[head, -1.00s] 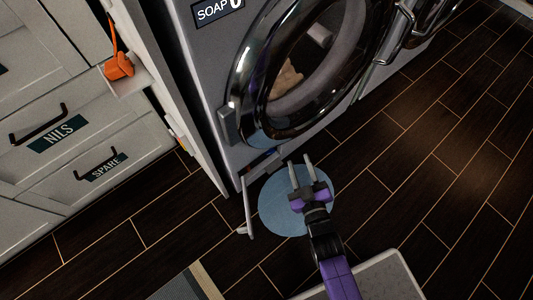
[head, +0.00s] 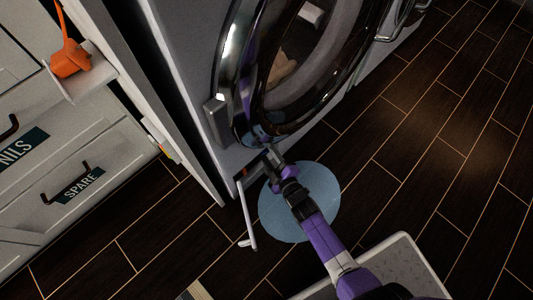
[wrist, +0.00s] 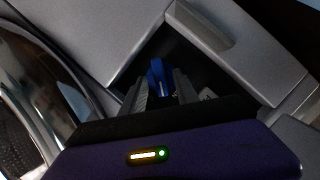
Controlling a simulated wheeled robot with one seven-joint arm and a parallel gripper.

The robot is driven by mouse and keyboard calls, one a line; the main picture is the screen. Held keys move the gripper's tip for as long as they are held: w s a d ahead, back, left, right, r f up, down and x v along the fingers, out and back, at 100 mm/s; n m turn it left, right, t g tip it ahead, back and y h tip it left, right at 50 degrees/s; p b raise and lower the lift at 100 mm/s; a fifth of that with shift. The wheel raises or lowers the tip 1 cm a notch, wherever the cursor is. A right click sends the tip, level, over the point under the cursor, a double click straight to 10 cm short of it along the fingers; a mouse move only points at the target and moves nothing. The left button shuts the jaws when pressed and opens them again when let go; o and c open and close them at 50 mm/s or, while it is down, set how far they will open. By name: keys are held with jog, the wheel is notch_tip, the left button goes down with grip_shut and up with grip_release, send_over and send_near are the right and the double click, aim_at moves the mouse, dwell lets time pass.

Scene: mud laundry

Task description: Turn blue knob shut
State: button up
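The blue knob (wrist: 158,78) stands inside a dark opening low on the front of the washing machine. In the wrist view the two grey fingers of my gripper (wrist: 160,86) lie on either side of it, close to its sides. I cannot tell whether they touch it or leave a small gap. In the head view my gripper (head: 274,158) reaches into the low opening under the round door, and its fingertips are mostly hidden. The knob is not visible in the head view.
An open flap (head: 246,215) hangs beside the opening, left of my gripper. The washer's round door (head: 231,85) is just above. A light blue disc (head: 318,190) lies on the floor. White drawers (head: 100,155) stand at left; dark floor at right is clear.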

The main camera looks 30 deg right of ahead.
jog(key=shift+b+x, duration=0.5)
jog(key=shift+x, duration=0.5)
grip_shut()
